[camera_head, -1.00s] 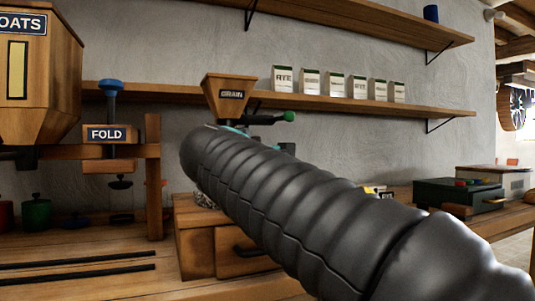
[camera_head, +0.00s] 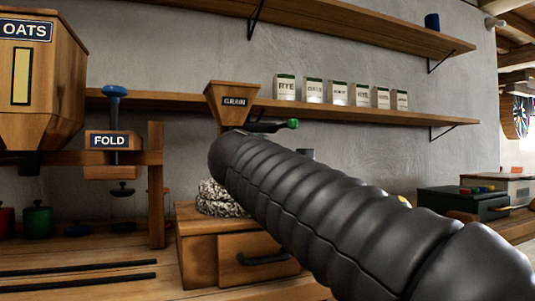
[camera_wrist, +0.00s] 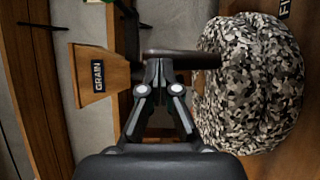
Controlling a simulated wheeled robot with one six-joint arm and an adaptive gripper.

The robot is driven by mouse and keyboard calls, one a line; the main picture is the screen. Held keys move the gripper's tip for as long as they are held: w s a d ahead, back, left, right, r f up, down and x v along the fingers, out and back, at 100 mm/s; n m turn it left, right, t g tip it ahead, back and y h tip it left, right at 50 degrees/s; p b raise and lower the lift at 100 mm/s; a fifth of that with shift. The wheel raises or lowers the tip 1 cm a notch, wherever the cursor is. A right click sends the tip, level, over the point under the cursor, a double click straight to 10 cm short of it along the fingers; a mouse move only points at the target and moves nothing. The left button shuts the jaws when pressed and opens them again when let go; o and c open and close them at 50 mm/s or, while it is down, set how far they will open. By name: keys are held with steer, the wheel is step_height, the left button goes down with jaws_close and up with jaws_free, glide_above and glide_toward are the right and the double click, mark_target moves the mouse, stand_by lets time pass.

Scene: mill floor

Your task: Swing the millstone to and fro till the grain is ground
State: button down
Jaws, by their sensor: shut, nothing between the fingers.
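The speckled grey millstone (camera_head: 222,199) sits on a wooden box with a drawer, partly hidden behind my arm in the head view. It shows large at the right of the wrist view (camera_wrist: 250,85). A dark bar (camera_wrist: 205,59), apparently its handle, runs from near the stone toward the fingertips. My gripper (camera_wrist: 160,66) is shut with nothing between its fingers, and its tips are close to the bar; I cannot tell whether they touch. The wooden GRAIN hopper (camera_head: 231,117) stands above the stone, also in the wrist view (camera_wrist: 97,76). No grain is visible.
A dark lever with a green knob (camera_head: 293,124) extends beside the hopper. The OATS bin (camera_head: 40,90) and the FOLD press (camera_head: 110,141) stand to the left. A shelf (camera_head: 360,113) holds several labelled packets. A dark green box (camera_head: 460,202) is at the right. Two black rails (camera_head: 80,283) lie in front.

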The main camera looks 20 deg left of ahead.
steer(key=s+d+b, duration=0.1)
steer(key=s+b, duration=0.1)
steer(key=s, duration=1.1)
steer(key=shift+d+f+b, duration=0.25)
steer(key=shift+f+b, duration=0.05)
